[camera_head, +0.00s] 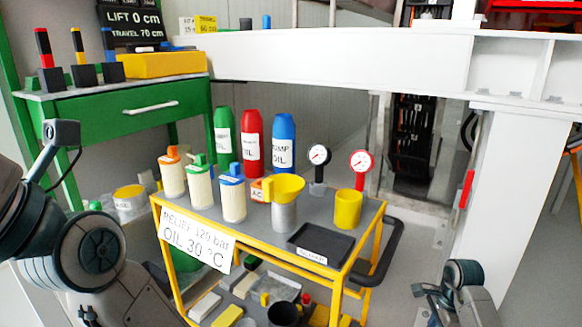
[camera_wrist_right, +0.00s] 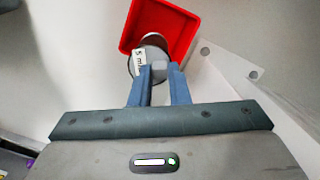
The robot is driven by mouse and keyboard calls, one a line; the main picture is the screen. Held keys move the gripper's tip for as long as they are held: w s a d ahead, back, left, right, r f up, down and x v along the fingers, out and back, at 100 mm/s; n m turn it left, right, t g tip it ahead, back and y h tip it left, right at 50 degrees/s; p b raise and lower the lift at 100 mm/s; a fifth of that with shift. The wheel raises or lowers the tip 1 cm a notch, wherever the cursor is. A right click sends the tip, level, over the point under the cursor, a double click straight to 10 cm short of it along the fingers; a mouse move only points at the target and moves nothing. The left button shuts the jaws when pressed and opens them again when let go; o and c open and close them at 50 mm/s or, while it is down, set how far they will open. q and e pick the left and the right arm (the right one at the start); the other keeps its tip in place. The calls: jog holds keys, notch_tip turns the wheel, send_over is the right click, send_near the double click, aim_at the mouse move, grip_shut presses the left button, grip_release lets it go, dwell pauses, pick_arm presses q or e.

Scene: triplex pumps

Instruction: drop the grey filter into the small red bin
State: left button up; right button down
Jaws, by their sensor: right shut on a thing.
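In the right wrist view my right gripper (camera_wrist_right: 159,68) is shut on the grey filter (camera_wrist_right: 150,54), a round grey piece with a white label whose text is only partly legible. The fingers hide part of the filter. The small red bin (camera_wrist_right: 184,22) is at the top of that view, beyond the fingertips, with its open inside facing me. The filter overlaps the bin's near edge in the picture; I cannot tell its height above the bin. In the head view neither gripper shows, only parts of my arms, and I see neither the filter nor the bin there.
A yellow-framed cart (camera_head: 260,243) holds several filters, bottles, gauges, a yellow funnel (camera_head: 285,187), a yellow cup (camera_head: 348,208) and a black tray (camera_head: 321,243). A green workbench (camera_head: 110,112) stands at the left. A white beam and post (camera_head: 515,190) stand at the right.

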notch_tip(320, 180, down, 4)
jog(key=b, duration=0.2)
jog(key=shift+r+b, duration=0.25)
jog(key=shift+b, duration=0.1)
jog(key=shift+f+b, duration=0.4)
jog(key=shift+f, duration=0.05)
